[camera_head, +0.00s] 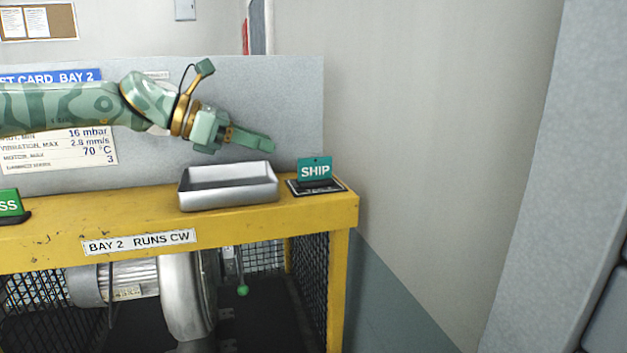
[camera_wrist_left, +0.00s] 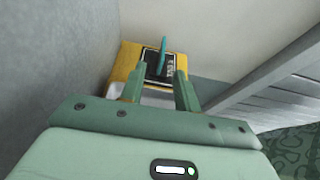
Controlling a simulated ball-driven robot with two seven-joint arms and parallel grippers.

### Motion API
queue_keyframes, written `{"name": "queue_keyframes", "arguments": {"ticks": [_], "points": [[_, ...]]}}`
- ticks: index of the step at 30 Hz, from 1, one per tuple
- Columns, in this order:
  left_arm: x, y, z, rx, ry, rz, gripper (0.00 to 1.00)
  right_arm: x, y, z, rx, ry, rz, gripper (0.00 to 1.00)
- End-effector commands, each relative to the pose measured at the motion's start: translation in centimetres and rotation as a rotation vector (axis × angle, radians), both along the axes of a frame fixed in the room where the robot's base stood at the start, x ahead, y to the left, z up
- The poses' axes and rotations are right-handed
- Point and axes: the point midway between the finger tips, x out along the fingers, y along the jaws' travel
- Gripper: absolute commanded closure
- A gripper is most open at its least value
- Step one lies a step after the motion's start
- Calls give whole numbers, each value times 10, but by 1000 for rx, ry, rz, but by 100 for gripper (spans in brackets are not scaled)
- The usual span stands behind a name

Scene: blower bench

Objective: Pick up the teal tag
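The teal tag (camera_head: 315,169) reads SHIP and stands upright on a dark base (camera_head: 316,188) at the right end of the yellow bench. In the left wrist view the tag (camera_wrist_left: 162,56) shows nearly edge-on, ahead of the fingertips. My left gripper (camera_head: 263,143) is up and to the left of the tag, over the far side of the metal tray. In the left wrist view its two fingers (camera_wrist_left: 160,88) are spread apart with nothing between them. The tag is apart from the fingers. My right gripper is not in either view.
A grey metal tray (camera_head: 229,199) sits left of the tag on the yellow bench (camera_head: 130,214). A green sign (camera_head: 10,203) stands at the bench's left end. A grey panel (camera_head: 295,90) rises behind.

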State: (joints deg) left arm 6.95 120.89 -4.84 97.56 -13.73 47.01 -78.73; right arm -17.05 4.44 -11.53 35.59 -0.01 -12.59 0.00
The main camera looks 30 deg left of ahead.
Motion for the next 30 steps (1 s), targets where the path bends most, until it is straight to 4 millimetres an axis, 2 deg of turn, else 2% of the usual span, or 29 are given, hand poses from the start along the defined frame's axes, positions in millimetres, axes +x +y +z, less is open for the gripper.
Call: {"name": "queue_keyframes", "arguments": {"ticks": [4, 11, 18, 27, 28, 30], "points": [[19, -17, -11, 1, 4, 0, 68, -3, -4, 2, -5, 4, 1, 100], [34, -30, -20, -1, 2, 1, 68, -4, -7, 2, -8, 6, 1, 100], [58, -54, -36, -1, 3, 1, 68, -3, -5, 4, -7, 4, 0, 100], [65, -60, -39, -2, 0, 1, 68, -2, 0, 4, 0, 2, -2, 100], [65, -60, -39, -2, 0, 1, 71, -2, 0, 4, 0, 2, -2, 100], [65, -60, -39, -2, 0, 1, 90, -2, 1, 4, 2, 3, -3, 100]]}}
